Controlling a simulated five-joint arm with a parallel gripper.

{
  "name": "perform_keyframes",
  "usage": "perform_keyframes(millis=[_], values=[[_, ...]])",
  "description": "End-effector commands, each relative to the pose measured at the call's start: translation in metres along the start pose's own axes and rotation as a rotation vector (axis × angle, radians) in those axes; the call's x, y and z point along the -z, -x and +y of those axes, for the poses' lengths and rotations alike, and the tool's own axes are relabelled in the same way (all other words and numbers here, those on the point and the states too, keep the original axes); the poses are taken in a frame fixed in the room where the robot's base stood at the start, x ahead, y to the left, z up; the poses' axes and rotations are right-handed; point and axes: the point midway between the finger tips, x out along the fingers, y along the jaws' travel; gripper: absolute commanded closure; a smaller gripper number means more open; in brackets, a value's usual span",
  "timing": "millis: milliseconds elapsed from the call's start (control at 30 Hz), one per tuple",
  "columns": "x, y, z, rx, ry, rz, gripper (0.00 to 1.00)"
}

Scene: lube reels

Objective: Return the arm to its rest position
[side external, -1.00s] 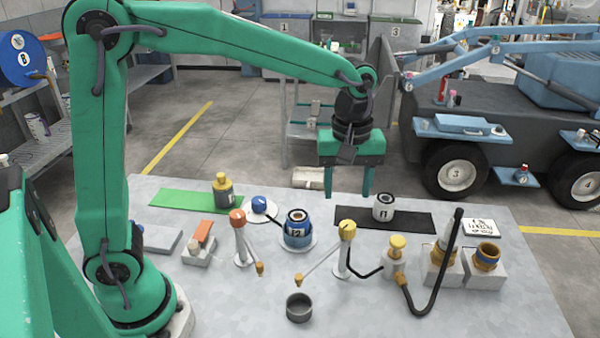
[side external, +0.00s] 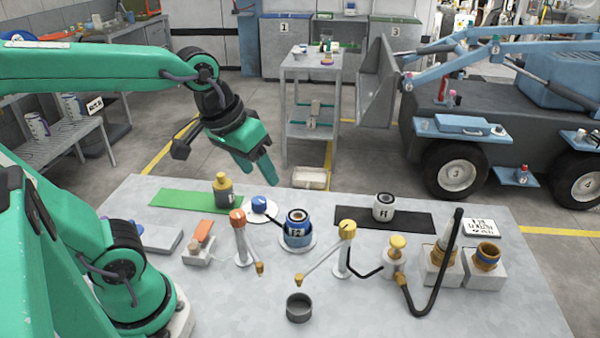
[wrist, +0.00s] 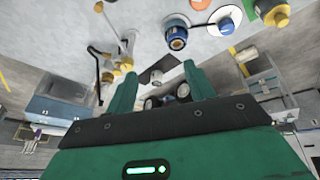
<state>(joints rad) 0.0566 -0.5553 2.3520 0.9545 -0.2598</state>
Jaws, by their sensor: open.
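My gripper (side external: 258,172) is green with a dark wrist and hangs tilted above the far left part of the grey table (side external: 400,300). Its two fingers also show in the wrist view (wrist: 160,90). They are apart with nothing between them. The wrist view looks across the table at a tilted angle.
A blue can (side external: 298,230), an orange-topped stand (side external: 240,235), a yellow-topped stand (side external: 345,245), a grey cup (side external: 299,307) and a hose (side external: 445,290) stand on the table. A white can (side external: 383,206) stands on the black mat (side external: 420,219). A blue vehicle (side external: 450,125) is parked behind right.

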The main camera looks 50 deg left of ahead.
Motion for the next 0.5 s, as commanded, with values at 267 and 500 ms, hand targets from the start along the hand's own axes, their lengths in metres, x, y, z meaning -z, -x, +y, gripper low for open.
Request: perform_keyframes(millis=[267,500], values=[[-0.028,0.004,-0.019,0.007,-0.169,0.088,0.47],[-0.034,0.003,-0.022,0.011,-0.211,0.104,0.47]])
